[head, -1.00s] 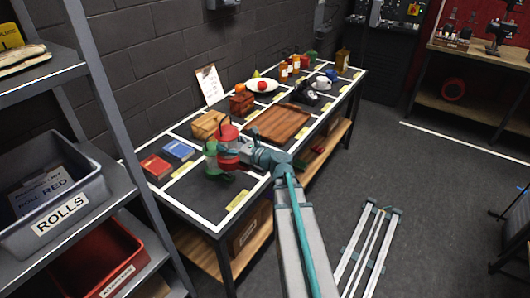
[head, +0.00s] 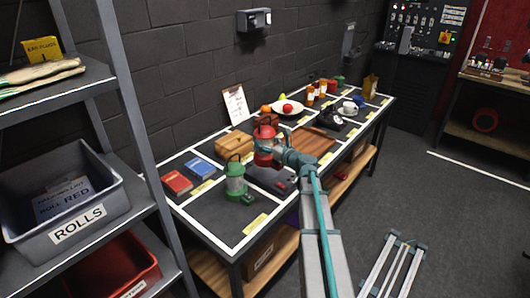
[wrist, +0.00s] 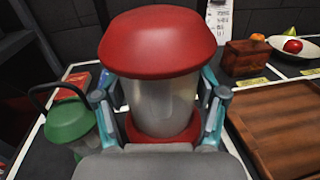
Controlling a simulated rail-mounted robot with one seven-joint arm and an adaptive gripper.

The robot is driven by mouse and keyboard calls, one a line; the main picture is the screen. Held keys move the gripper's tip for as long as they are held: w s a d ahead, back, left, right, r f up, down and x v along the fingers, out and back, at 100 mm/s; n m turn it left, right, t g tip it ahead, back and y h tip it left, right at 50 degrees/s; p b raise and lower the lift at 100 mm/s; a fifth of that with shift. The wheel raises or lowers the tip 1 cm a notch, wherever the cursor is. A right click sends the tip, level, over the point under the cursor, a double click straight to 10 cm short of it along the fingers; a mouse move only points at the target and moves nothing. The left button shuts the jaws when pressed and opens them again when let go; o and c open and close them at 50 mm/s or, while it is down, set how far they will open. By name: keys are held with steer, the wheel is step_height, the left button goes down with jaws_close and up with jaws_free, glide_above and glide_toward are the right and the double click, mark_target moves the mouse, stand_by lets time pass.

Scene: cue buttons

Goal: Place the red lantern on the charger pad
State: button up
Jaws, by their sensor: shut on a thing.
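The red lantern (head: 263,150), with a red cap, clear body and red base, is upright in my gripper (head: 280,156), above the table. In the wrist view the red lantern (wrist: 163,95) fills the middle, with a finger of my gripper (wrist: 163,115) on each side of its body. The fingers are shut on it. A green lantern (head: 235,182) stands on the table to its left and also shows in the wrist view (wrist: 70,125). I cannot clearly tell which surface is the charger pad; the arm and red lantern cover part of the table.
The table (head: 215,222) has white-taped sections. A red book (head: 176,183) and a blue book (head: 199,168) lie at left. A wooden box (head: 234,146), wooden tray (head: 312,147) and fruit plate (head: 288,108) stand beyond. A shelf rack (head: 128,90) is at left.

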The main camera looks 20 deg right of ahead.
steer(key=w+d+f+p, duration=0.2)
steer(key=w+f, duration=0.4)
steer(key=f, duration=0.3)
steer(key=shift+f+p, duration=0.3)
steer(key=shift+p, duration=0.45)
steer(key=shift+d, duration=0.1)
steer(key=shift+f, duration=0.2)
steer(key=o, duration=1.7)
steer(key=shift+r, duration=0.1)
steer(key=b+v, duration=0.3)
steer(key=v, duration=0.9)
steer(key=shift+r+b, duration=0.1)
steer(key=shift+b, duration=0.25)
